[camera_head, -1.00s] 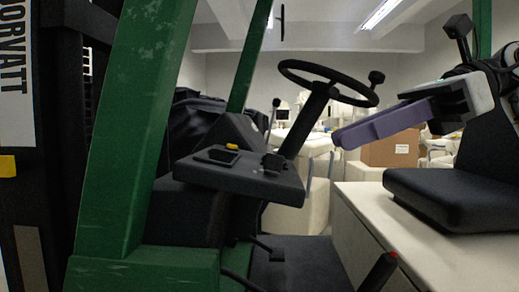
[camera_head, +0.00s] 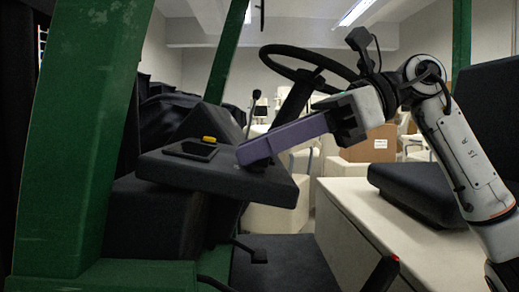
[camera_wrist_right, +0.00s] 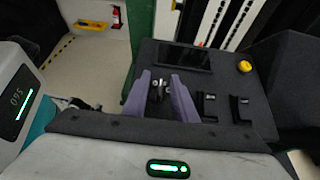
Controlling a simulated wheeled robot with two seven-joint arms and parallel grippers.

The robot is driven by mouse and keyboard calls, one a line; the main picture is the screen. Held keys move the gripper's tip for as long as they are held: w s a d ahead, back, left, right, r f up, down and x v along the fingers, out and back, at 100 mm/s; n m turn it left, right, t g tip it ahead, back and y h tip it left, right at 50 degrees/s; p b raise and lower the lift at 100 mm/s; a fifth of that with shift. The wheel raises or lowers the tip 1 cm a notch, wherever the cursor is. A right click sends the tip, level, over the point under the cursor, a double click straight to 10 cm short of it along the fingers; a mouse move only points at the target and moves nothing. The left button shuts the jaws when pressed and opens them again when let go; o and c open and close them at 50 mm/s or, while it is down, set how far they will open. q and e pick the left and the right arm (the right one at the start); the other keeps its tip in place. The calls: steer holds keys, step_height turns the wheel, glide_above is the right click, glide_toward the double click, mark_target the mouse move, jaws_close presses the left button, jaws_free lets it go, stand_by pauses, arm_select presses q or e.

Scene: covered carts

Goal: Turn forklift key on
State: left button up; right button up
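The forklift's dark dashboard panel (camera_head: 200,177) is left of centre in the head view and fills the middle of the right wrist view (camera_wrist_right: 222,88). The small key switch (camera_wrist_right: 158,90), dark with a pale metallic part, shows between my purple fingers in the wrist view. My right gripper (camera_head: 243,155) reaches down to the panel, and in the wrist view its fingers (camera_wrist_right: 158,92) stand apart on either side of the key with gaps. The fingers hide the key in the head view. My left gripper is out of view.
A yellow button (camera_head: 209,140) and a flat dark screen (camera_head: 190,150) sit on the panel. Two black switches (camera_wrist_right: 240,108) stand right of the fingers in the wrist view. The steering wheel (camera_head: 290,52) is behind my gripper; the black seat (camera_head: 410,195) is to the right.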

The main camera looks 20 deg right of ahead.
steer(key=shift+a, duration=0.1)
jaws_close()
steer(key=shift+m+t, duration=0.4)
steer(key=m+t+h, duration=0.1)
steer(key=m+t, duration=0.1)
steer(key=m, duration=0.1)
steer(key=shift+t+h, duration=0.3)
steer(key=shift+h, duration=0.1)
steer(key=m+t+h, duration=0.1)
steer(key=m, duration=0.1)
steer(key=m+t+h, duration=0.1)
steer(key=m, duration=0.1)
steer(key=shift+r+t+h+p, duration=0.1)
steer(key=shift+t+h+p, duration=0.2)
steer(key=shift+t+p, duration=0.1)
steer(key=shift+w+m+t+h, duration=0.15)
steer(key=shift+m+t+h, duration=0.65)
steer(key=shift+m+h, duration=1.55)
steer(key=shift+m, duration=0.45)
jaws_free()
